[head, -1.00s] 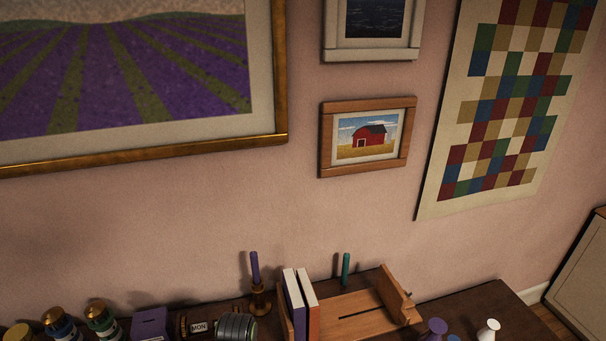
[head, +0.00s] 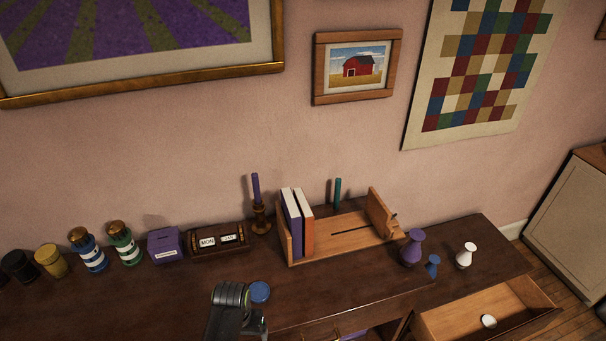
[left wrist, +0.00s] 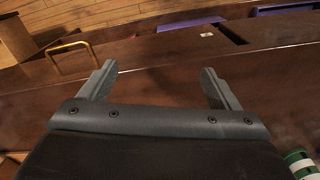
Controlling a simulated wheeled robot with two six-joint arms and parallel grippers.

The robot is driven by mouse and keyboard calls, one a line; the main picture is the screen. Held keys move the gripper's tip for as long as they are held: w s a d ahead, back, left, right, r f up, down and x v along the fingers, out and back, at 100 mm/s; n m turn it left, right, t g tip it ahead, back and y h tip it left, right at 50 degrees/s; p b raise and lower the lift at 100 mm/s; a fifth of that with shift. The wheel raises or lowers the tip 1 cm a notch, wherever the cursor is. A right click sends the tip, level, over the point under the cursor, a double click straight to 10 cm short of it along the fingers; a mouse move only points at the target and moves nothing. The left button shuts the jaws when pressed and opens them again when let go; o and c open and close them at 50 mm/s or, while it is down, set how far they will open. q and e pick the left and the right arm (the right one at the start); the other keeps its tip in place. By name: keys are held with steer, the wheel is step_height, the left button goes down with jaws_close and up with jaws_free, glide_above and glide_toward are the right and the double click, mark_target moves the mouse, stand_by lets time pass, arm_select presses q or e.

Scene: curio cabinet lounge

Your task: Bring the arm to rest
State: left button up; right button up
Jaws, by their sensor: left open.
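My left gripper (left wrist: 158,82) shows in the left wrist view with its two fingers wide apart. Nothing is between them. Dark wood of the cabinet (left wrist: 150,115) lies beyond the fingers. In the head view my left arm comes up at the bottom centre, in front of the calendar block. Its fingers cannot be made out clearly there. My right arm and gripper are not in view.
The cabinet top (head: 140,300) carries jars, a purple box (head: 165,246), a calendar block (head: 218,240), a candlestick (head: 261,218), a book rack (head: 345,240) and small vases. An open drawer (head: 455,325) juts out at lower right. The top's front left is clear.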

arm_select(q)
steer(key=s+a+f+b, duration=0.3)
steer(key=s+f, duration=0.3)
steer(key=f, duration=0.3)
steer(key=s+a+f+b, duration=0.2)
steer(key=s+f, duration=0.3)
steer(key=f, duration=0.5)
steer(key=s+a+f+b, duration=0.3)
steer(key=s+f, duration=0.3)
steer(key=f, duration=0.3)
steer(key=s+a+f+b, duration=0.1)
steer(key=s+a+f, duration=0.1)
steer(key=s, duration=0.4)
steer(key=s+a+f+b, duration=0.2)
steer(key=s+a+f, duration=0.1)
steer(key=s+f, duration=0.2)
steer(key=s+a+f+t+y+b, duration=0.1)
steer(key=s+f, duration=0.3)
steer(key=s, duration=0.5)
steer(key=shift+a, duration=0.85)
steer(key=shift+c, duration=0.4)
